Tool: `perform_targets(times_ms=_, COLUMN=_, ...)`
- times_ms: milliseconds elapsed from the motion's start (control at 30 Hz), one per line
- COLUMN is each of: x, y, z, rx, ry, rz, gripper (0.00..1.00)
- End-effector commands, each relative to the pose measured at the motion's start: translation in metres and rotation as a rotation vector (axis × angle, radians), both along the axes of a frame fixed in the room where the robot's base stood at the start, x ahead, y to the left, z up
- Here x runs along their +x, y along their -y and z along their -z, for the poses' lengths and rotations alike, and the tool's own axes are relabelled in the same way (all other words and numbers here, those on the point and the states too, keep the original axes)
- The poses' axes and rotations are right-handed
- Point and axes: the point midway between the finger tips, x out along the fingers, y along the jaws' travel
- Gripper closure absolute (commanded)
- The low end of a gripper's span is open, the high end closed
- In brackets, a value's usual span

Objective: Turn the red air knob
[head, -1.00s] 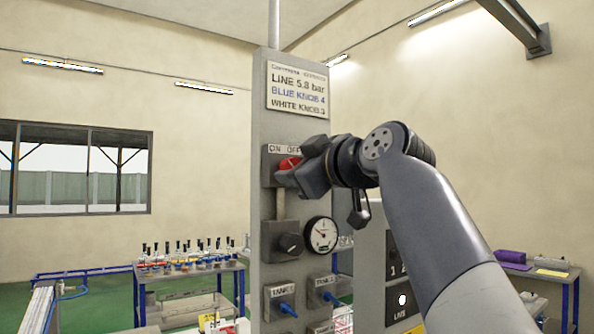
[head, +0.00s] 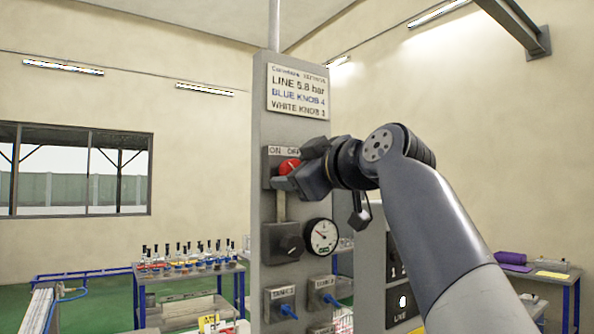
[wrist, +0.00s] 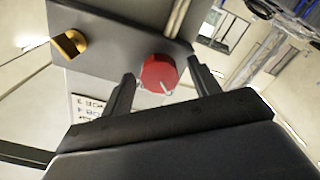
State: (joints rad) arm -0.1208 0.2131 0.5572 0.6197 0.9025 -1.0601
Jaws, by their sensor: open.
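The red air knob (head: 289,167) sits on the grey panel (head: 262,110) below the ON/OFF label (head: 285,151). In the wrist view the round red knob (wrist: 159,73) shows ahead of my gripper, between its two fingers. My gripper (wrist: 163,85) is open, with one finger on each side of the knob. In the head view my gripper (head: 290,175) is at the knob and partly covers its right and lower side. I cannot tell whether the fingers touch it.
A sign (head: 298,91) is above. A brass fitting (wrist: 69,44) shows in the wrist view.

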Motion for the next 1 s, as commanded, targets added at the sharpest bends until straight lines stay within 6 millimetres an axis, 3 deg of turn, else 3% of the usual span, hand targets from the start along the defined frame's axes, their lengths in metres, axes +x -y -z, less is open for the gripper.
perform_targets(times_ms=167, x=-0.010, y=0.007, z=0.001, rx=0.000, ry=0.002, rz=0.002, gripper=0.42)
perform_targets(times_ms=600, x=-0.077, y=0.053, z=0.001, rx=0.000, ry=0.001, rz=0.004, gripper=0.42)
perform_targets(times_ms=1000, x=-0.090, y=0.060, z=0.000, rx=0.000, ry=0.000, rz=0.000, gripper=0.42)
